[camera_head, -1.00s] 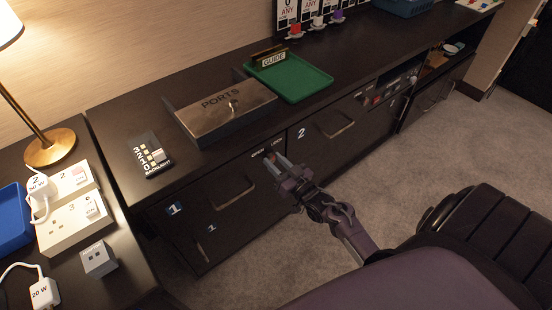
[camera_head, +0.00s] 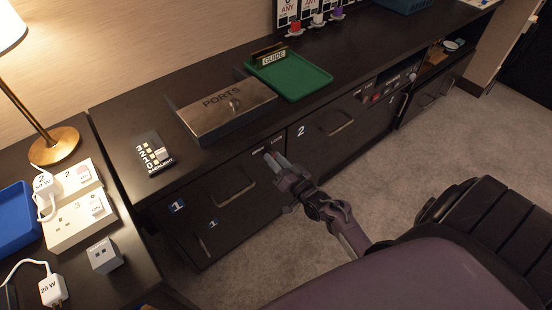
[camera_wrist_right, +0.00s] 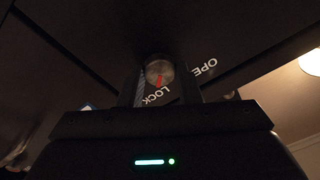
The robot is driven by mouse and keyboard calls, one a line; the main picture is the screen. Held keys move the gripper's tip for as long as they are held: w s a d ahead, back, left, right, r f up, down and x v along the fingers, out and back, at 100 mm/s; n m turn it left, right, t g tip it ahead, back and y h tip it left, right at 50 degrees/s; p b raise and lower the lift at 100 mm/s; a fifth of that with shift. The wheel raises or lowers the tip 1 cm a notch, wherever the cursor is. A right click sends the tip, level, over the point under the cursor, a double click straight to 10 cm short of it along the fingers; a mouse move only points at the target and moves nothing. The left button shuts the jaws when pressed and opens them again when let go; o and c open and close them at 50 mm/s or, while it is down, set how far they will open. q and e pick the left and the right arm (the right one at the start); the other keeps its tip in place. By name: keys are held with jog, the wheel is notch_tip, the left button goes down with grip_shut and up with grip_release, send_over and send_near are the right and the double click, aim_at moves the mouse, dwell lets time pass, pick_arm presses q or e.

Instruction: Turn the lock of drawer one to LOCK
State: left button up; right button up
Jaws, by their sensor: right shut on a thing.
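The red mark appears to point down toward LOCK. My right gripper (camera_head: 273,160) is at the drawer's upper right corner, its fingers shut on the knob. The fingers partly hide the lock in the head view. My left gripper is out of view.
A ports box (camera_head: 228,108) and a green tray (camera_head: 290,77) stand on the cabinet top above. Drawer two (camera_head: 325,135) is closed to the right. A side desk (camera_head: 130,262) with chargers is at the left.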

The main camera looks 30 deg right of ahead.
jog(key=o, duration=1)
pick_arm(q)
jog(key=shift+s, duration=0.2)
pick_arm(e)
jog(key=s, duration=0.7)
jog(key=shift+s+d+f, duration=0.25)
jog(key=shift+s+f, duration=0.1)
